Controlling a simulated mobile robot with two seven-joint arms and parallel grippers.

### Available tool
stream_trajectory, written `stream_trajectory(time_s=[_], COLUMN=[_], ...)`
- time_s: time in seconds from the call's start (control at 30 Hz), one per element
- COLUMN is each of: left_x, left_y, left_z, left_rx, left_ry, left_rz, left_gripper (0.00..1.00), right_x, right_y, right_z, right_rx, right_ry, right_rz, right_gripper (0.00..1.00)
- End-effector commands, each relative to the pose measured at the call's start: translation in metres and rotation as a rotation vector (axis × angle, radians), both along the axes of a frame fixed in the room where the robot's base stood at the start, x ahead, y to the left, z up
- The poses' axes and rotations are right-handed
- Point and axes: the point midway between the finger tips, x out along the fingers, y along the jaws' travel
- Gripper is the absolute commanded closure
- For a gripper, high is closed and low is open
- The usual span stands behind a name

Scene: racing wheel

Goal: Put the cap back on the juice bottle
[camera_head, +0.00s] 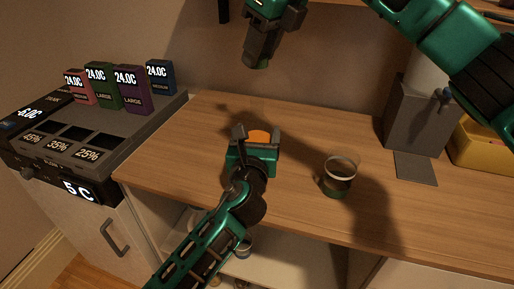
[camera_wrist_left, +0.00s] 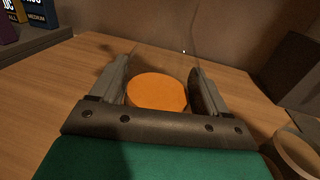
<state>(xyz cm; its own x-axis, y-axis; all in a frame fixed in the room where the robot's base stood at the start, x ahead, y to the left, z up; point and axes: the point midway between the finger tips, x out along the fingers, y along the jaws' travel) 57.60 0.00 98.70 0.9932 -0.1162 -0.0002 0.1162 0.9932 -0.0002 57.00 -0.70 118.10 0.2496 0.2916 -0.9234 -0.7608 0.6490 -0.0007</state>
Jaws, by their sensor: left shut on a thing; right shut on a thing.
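The juice bottle (camera_head: 259,136) stands on the wooden counter; its orange content shows as a round disc in the left wrist view (camera_wrist_left: 157,92), and its clear walls are only faintly visible. My left gripper (camera_head: 256,142) is shut on the bottle, with one finger on each side of it in the left wrist view (camera_wrist_left: 157,90). My right gripper (camera_head: 258,60) is above and behind the bottle, apart from it, pointing down. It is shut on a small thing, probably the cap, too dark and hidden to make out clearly.
A clear glass (camera_head: 338,178) stands to the right of the bottle. A grey dispenser (camera_head: 410,115) and a yellow bin (camera_head: 482,145) are at the right. A control panel with coloured boxes (camera_head: 103,85) is at the left. The counter between is mostly clear.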

Motion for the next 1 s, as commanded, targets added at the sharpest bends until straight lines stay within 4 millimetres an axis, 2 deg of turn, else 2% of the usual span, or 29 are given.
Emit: stream_trajectory(time_s=[0.07, 0.47, 0.63, 0.9, 1.0], left_x=[0.0, 0.0, 0.0, 0.0, 0.0], left_y=[0.0, 0.0, 0.0, 0.0, 0.0], left_z=[0.0, 0.0, -0.001, -0.001, -0.001], left_rx=[0.0, 0.001, 0.001, 0.001, 0.001], left_ry=[0.0, 0.001, 0.001, 0.001, 0.001], left_rz=[0.0, 0.0, 0.0, 0.0, 0.0], left_gripper=[0.41, 0.79, 0.8, 0.8, 0.8], right_x=[0.0, 0.0, 0.0, 0.0, 0.0], right_y=[0.0, 0.0, 0.0, 0.0, 0.0], right_z=[0.0, 0.0, -0.006, -0.044, -0.05], right_rx=[0.0, 0.0, -0.001, 0.002, 0.003], right_ry=[0.0, 0.0, 0.001, 0.001, 0.0], right_rz=[0.0, 0.0, 0.0, 0.001, 0.0], right_gripper=[0.9, 0.9, 0.9, 0.9, 0.9])
